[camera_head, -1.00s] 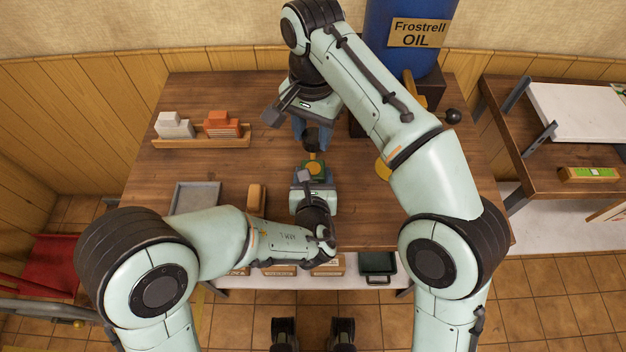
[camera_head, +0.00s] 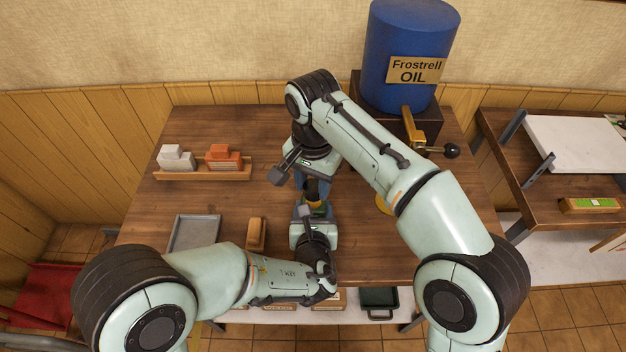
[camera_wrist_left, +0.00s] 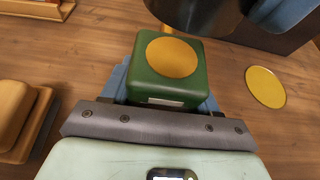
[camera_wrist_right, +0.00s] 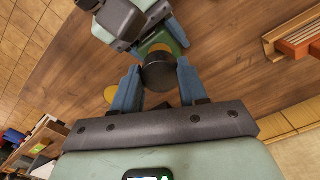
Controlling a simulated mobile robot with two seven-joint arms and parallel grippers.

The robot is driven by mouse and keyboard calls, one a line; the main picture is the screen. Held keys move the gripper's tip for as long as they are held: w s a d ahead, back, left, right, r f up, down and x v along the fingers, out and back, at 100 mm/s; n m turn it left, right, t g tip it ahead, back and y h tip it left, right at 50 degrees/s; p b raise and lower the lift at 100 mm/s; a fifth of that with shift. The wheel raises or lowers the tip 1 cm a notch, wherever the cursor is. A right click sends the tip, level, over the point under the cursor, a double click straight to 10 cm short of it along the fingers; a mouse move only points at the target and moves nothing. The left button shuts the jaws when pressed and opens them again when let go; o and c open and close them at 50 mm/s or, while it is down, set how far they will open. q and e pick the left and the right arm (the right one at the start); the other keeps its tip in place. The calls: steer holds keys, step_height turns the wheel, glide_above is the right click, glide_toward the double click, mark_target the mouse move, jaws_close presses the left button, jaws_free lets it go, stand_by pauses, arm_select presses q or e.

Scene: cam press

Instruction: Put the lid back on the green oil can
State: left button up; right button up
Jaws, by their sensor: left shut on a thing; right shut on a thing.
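The green oil can (camera_wrist_left: 168,78), a squarish block with a round yellow top, stands upright. It shows partly in the head view (camera_head: 316,213). My left gripper (camera_head: 313,217) is shut on its sides, from the front of the table. My right gripper (camera_wrist_right: 157,82) is shut on a dark round piece, apparently the lid (camera_wrist_right: 159,72). In the head view this piece (camera_head: 317,189) is above and close to the can's top. In the left wrist view its dark edge (camera_wrist_left: 200,14) appears apart from the can; whether they touch elsewhere is hidden.
A yellow disc (camera_wrist_left: 265,87) lies on the table beside the can. A wooden rack (camera_head: 205,174) with white and orange blocks, a grey tray (camera_head: 193,233) and a wooden block (camera_head: 256,233) are left. A blue oil drum (camera_head: 408,55) with a tap stands at the back right.

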steer(key=shift+f, duration=0.9)
steer(key=shift+f, duration=0.55)
steer(key=m, duration=0.6)
steer(key=shift+m, duration=0.3)
steer(key=m, duration=0.4)
steer(key=shift+a+m, duration=0.1)
steer(key=shift+m, duration=0.2)
steer(key=m, duration=0.4)
steer(key=shift+w+m, duration=0.1)
steer(key=shift+m, duration=0.3)
steer(key=m, duration=0.6)
steer(key=shift+m, duration=0.4)
